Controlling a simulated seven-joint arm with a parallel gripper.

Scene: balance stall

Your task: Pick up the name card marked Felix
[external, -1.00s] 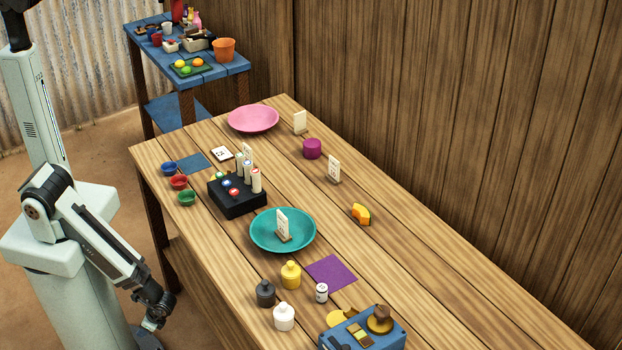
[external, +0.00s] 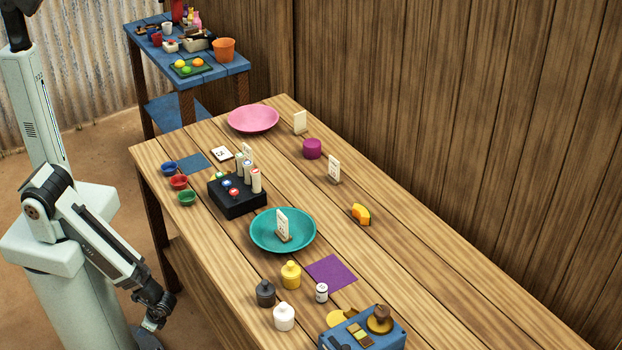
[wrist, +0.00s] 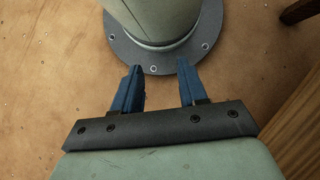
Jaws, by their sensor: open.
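Several small pale cards stand on the wooden table, and their writing is too small to read. One card (external: 282,223) stands in the teal plate (external: 261,245). Another card (external: 334,169) stands on a small base right of the purple cylinder. A plain-looking card (external: 300,122) stands beside the pink plate, and one more (external: 247,152) is partly hidden behind the black block. I cannot tell which is marked Felix. My gripper (wrist: 158,82) is open and empty in the wrist view, above the floor by my own base. It is low beside the table, away from all cards.
A black block (external: 236,201) holds several upright pieces. Small bowls (external: 179,182) line the left edge. Bottles (external: 291,274), a purple mat (external: 331,272) and a blue box (external: 362,335) are at the near end. The table's right side is mostly clear, with a wall behind.

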